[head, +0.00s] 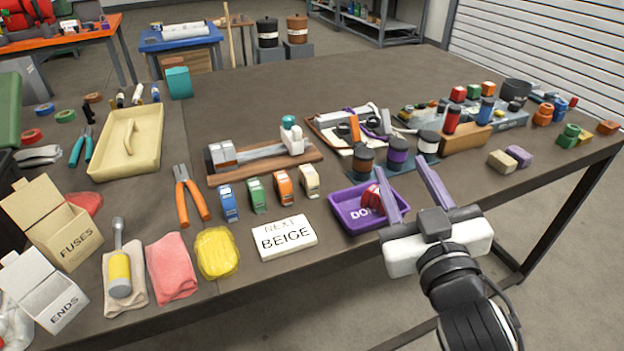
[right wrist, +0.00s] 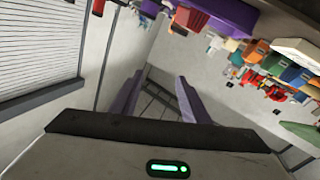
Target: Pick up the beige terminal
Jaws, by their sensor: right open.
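The beige terminal (head: 308,180) stands at the right end of a row of small terminals, beside the orange one (head: 284,186), the green one (head: 257,195) and the blue one (head: 229,203). A white sign (head: 284,238) in front of the row reads "NEXT BEIGE". My right gripper (head: 404,186) has two purple fingers and is open and empty, to the right of the beige terminal, over the table's front edge by the purple tray. Its fingers also show spread in the right wrist view (right wrist: 157,97). My left gripper is not in view.
The purple tray (head: 349,212), marked "DO..." and holding a red piece, stands between the beige terminal and my right gripper. A rail on a wooden board (head: 262,161) lies behind the row. Orange-handled pliers (head: 187,195) lie to its left. Dark jars (head: 363,163) stand behind the tray.

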